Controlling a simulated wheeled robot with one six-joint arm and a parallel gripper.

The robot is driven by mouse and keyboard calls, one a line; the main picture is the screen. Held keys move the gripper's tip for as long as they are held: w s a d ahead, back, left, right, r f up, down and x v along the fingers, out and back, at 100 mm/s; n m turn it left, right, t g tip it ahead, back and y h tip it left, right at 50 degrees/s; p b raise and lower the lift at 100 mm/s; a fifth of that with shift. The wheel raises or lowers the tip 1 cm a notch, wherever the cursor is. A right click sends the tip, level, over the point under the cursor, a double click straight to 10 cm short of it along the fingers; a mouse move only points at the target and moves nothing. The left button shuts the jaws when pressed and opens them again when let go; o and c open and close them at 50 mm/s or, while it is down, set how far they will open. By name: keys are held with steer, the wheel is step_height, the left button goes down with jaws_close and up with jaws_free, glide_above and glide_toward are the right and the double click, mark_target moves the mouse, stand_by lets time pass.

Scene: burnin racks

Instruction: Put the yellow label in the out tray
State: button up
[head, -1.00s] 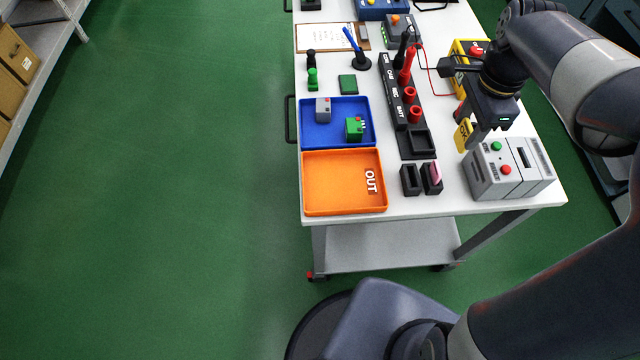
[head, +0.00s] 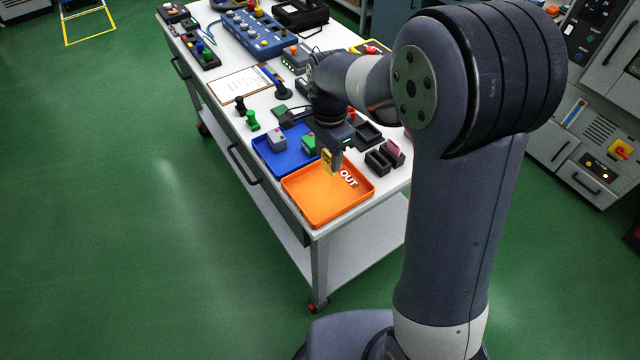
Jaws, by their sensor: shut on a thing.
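The yellow label (head: 327,158) is a small yellow tag held in my gripper (head: 334,156), which is shut on it. The label hangs over the back edge of the orange out tray (head: 312,205), near the white OUT lettering. I cannot tell its exact height, but it appears to be above the tray. The tray sits at the near end of the white table and looks empty. My gripper hides part of the tray's back edge and what lies behind it.
A blue tray (head: 277,157) behind the out tray holds a grey block (head: 277,140) and a green block (head: 309,144). Two small black holders (head: 378,162) stand right of the out tray. A clipboard (head: 240,86) lies farther back.

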mark_target(328, 171)
step_height(328, 171, down, 7)
steer(key=shift+f, duration=0.15)
stand_by(0.4)
steer(key=shift+f, duration=0.2)
steer(key=o, duration=0.9)
steer(key=shift+o, duration=0.2)
step_height(328, 171, up, 12)
steer(key=shift+r, duration=0.25)
